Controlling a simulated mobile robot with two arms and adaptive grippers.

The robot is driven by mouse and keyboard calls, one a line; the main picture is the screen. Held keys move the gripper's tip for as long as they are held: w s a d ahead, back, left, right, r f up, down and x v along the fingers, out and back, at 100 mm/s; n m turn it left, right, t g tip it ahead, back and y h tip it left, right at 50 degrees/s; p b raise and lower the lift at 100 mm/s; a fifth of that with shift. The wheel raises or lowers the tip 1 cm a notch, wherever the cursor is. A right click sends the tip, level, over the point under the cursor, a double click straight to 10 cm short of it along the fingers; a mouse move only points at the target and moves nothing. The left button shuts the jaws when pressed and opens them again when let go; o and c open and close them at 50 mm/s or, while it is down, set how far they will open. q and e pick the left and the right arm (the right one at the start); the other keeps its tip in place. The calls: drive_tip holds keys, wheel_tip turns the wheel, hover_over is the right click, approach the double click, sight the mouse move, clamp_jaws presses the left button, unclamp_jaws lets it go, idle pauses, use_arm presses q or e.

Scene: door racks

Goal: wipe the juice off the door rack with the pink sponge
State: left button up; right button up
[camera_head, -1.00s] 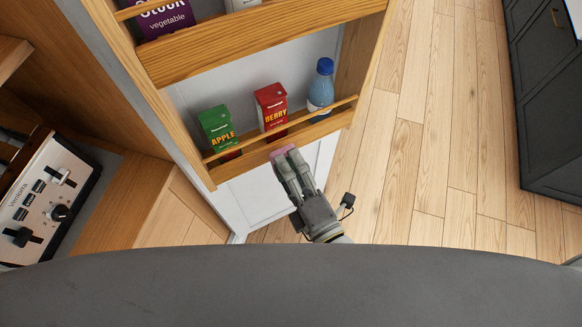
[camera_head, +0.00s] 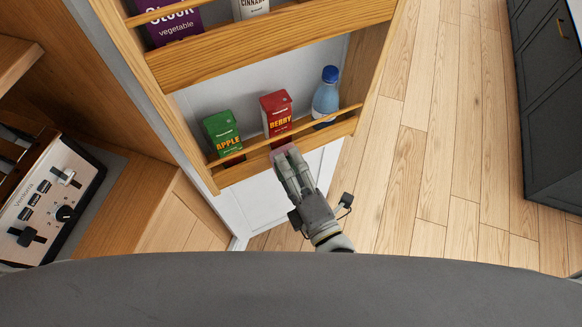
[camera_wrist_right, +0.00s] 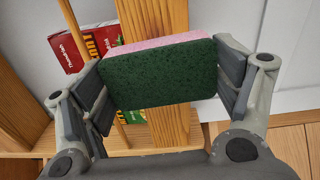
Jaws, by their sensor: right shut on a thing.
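My right gripper (camera_head: 284,156) is at the front of the lower door rack (camera_head: 237,174), below the red carton. It is shut on the pink sponge (camera_head: 281,151), mostly hidden by the fingers in the head view. In the right wrist view the sponge (camera_wrist_right: 157,75) lies between both fingers, its dark green side toward the camera and its pink side toward the rack's wooden rail (camera_wrist_right: 174,22). I cannot tell whether the sponge touches the wood. No juice spill can be made out. My left gripper is not in view.
A green apple carton (camera_head: 222,135), a red berry carton (camera_head: 276,115) and a blue-capped bottle (camera_head: 326,97) stand in the lower rack. An upper rack (camera_head: 270,43) holds a purple stock carton (camera_head: 174,25). A toaster (camera_head: 45,205) stands left. Open floor lies right.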

sight(300, 150)
drive_tip(key=shift+w+d+p, duration=0.2)
drive_tip(key=shift+w+d, duration=0.1)
drive_tip(key=shift+d, duration=0.3)
drive_tip(key=shift+w+d+p, duration=0.2)
drive_tip(key=shift+w+d, duration=0.05)
drive_tip(key=shift+d, duration=0.35)
drive_tip(key=shift+w+d+p, duration=0.2)
drive_tip(key=shift+w+d, duration=0.1)
drive_tip(key=shift+d, duration=0.3)
drive_tip(key=shift+w, duration=0.1)
drive_tip(key=shift+a, duration=0.1)
drive_tip(key=shift+s+a+b, duration=0.2)
drive_tip(key=shift+s+a, duration=0.15)
drive_tip(key=shift+a, duration=0.35)
drive_tip(key=shift+s+a+b, duration=0.2)
drive_tip(key=shift+s+a, duration=0.15)
drive_tip(key=shift+a, duration=0.35)
drive_tip(key=shift+s+a+r, duration=0.1)
drive_tip(key=shift+s+a, duration=0.05)
drive_tip(key=shift+a, duration=0.25)
drive_tip(key=shift+v, duration=2.9)
drive_tip(key=shift+s+d, duration=0.1)
